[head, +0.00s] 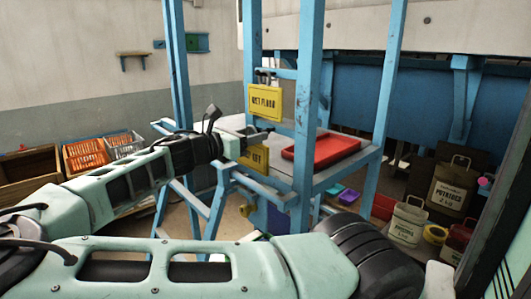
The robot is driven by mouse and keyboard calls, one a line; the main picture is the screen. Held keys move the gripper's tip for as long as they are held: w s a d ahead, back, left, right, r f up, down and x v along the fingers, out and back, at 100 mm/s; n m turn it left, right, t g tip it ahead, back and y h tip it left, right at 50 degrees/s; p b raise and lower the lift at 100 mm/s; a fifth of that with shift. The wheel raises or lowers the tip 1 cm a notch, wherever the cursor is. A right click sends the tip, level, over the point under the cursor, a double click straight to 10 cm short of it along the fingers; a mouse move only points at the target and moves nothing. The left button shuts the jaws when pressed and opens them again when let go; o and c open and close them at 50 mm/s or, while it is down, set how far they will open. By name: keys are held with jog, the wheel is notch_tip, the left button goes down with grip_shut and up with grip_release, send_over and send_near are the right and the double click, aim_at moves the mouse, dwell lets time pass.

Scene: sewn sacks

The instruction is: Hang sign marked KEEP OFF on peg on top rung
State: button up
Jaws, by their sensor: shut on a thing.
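A yellow sign (256,157) with dark lettering hangs just below my gripper (262,136) in the head view. My gripper is shut on it near its top. The left part of its wording is hidden by my arm, and only the last letters show, seemingly OFF. Another yellow sign, marked WET FLOOR (264,103), hangs from the top rung (275,73) of the blue frame, above my gripper. Dark peg shapes (262,77) show at that rung above the WET FLOOR sign. Whether one is free cannot be told.
A blue post (308,100) stands just right of my gripper. A red tray (320,149) lies on the frame's shelf to the right. Sacks, one marked POTATOES (452,190), stand at the lower right. Crates (84,154) stand by the left wall.

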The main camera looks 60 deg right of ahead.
jog(key=shift+v, duration=1.5)
